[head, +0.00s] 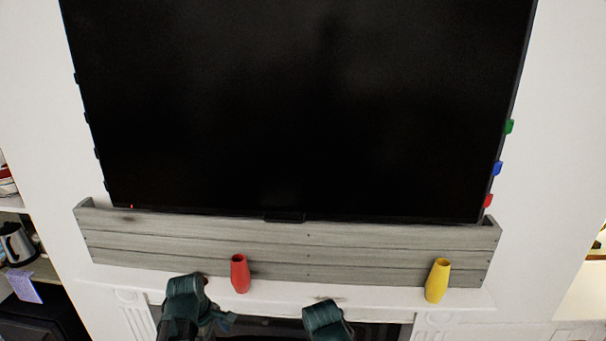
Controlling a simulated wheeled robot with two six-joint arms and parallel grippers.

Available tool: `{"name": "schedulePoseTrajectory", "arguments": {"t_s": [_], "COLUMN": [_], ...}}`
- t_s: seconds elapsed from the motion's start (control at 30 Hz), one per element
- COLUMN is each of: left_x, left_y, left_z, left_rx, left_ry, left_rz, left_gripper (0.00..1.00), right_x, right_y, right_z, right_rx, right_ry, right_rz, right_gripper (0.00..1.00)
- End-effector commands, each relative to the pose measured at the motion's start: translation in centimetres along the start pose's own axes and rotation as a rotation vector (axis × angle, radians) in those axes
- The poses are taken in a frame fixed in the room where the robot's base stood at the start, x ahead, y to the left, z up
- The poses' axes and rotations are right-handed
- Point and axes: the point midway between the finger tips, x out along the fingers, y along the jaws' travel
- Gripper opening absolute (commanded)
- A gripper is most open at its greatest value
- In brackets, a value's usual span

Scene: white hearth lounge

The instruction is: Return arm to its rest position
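My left arm's end (188,304) shows at the bottom of the head view, in front of the white mantel and left of the red vase. My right arm's end (327,322) shows at the bottom, between the two vases and lower than the mantel's edge. Both are dark green and seen from above and behind. The fingertips of both are hidden or too unclear to judge. Neither visibly touches a vase.
A red vase (240,273) and a yellow vase (438,280) stand upright on the white mantel (380,295). Behind them is a grey wooden plank box (290,245) below a large black TV (300,110). Shelves with a kettle (17,243) are at the far left.

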Motion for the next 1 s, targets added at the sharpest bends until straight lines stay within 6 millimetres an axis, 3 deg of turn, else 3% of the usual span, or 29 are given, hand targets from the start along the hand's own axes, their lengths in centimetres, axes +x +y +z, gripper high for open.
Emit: {"name": "schedulePoseTrajectory", "arguments": {"t_s": [0.03,0.2,0.4,0.5,0.7,1.0], "left_x": [3.2,8.5,12.6,13.6,14.1,13.9], "left_y": [-1.1,-4.1,-7.5,-8.6,-9.5,-9.4], "left_z": [2.4,8.7,13.5,14.8,15.8,15.9], "left_rx": [0.175,0.804,1.393,1.580,1.739,1.744], "left_ry": [0.008,0.028,0.022,0.015,0.005,0.004], "left_rz": [-0.029,-0.139,-0.253,-0.293,-0.329,-0.329], "left_gripper": [1.00,1.00,1.00,1.00,1.00,1.00], "right_x": [2.9,7.5,11.4,12.4,13.0,12.8], "right_y": [-0.3,-0.7,-1.0,-1.1,-1.2,-1.1], "right_z": [-0.2,-0.5,-0.7,-0.8,-0.8,-0.8], "right_rx": [-0.002,-0.008,-0.015,-0.017,-0.019,-0.019], "right_ry": [0.001,0.001,0.002,0.003,0.003,0.003], "right_rz": [0.000,0.002,0.003,0.003,0.003,0.003], "right_gripper": [0.50,0.50,0.50,0.50,0.50,0.50]}}
